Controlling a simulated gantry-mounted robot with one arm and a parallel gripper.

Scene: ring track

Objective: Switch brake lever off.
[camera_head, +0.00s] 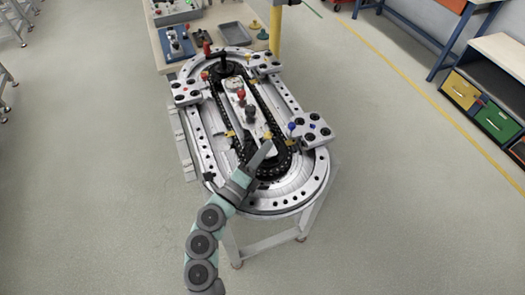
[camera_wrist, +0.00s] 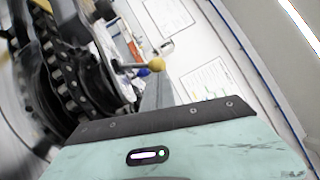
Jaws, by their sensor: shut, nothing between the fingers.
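A lever with a yellow ball knob (camera_wrist: 156,65) on a thin metal rod stands out from dark machinery in the wrist view. In the head view a yellow knob (camera_head: 267,135) shows at the near end of the track's centre plate, right by my gripper tip. My gripper (camera_head: 268,148) is shut and empty, reaching over the near end of the ring track (camera_head: 309,190). I cannot tell whether it touches the knob. A red-knobbed lever (camera_head: 241,94) stands farther up the centre plate. No label shows which is the brake lever, and the lever's position is unclear.
A dark chain (camera_head: 283,100) loops around the centre plate. Carriages with dark holes sit on the track, one at the right (camera_head: 311,131) beside a blue knob (camera_head: 291,126). A workbench (camera_head: 160,62) with devices adjoins the far end. Open floor surrounds the near side.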

